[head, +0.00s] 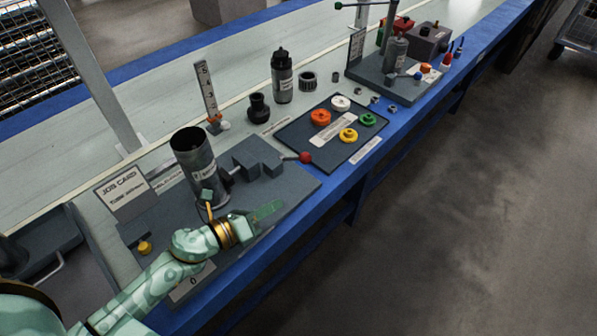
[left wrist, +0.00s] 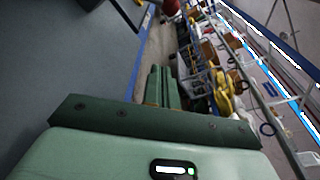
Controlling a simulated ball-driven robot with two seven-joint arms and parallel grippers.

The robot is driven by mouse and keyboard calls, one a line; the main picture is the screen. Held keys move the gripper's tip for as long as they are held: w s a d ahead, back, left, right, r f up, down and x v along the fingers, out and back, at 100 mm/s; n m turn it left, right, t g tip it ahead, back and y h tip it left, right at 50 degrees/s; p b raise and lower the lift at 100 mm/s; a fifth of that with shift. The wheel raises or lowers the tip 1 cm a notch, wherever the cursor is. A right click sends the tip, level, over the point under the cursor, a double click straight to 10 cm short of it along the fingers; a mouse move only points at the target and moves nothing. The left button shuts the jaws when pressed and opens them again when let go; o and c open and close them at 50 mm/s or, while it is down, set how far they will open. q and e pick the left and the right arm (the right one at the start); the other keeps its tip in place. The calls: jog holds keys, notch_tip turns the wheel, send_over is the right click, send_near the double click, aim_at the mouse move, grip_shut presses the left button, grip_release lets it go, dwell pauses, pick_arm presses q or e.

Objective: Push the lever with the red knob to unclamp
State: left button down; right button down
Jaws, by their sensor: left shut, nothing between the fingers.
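The lever's red knob (head: 304,157) sits at the right end of a thin rod that comes out of a dark grey clamp block (head: 258,155). An open-topped dark tube (head: 192,150) stands upright beside the block on its left. My left gripper (head: 270,209) is shut and empty, low over the front right of the grey base plate, nearer the front edge than the knob and apart from it. Its closed fingers show in the left wrist view (left wrist: 164,88). A red shape (left wrist: 171,7) is at the top of that view; I cannot tell if it is the knob. My right gripper is out of view.
A dark mat (head: 330,148) with coloured rings lies right of the knob. A job card (head: 125,192) and yellow button (head: 145,247) are at the left. A black bottle (head: 282,77) stands behind. The blue bench edge (head: 335,195) runs along the front.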

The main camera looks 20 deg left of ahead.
aim_at(302, 156)
pick_arm(q)
jog(key=x, duration=0.8)
jog(key=shift+w+d+b, duration=0.15)
jog(key=shift+w+b, duration=0.1)
jog(key=shift+b, duration=0.15)
jog(key=shift+w+a+r+p, duration=0.2)
jog(key=shift+w+r, duration=0.2)
jog(key=shift+w, duration=0.1)
jog(key=shift+w+a+r+p, duration=0.15)
jog(key=shift+w+a+r, duration=0.05)
jog(key=shift+w+r, duration=0.25)
jog(key=shift+w+a+r, duration=0.4)
jog(key=shift+w+r, duration=0.05)
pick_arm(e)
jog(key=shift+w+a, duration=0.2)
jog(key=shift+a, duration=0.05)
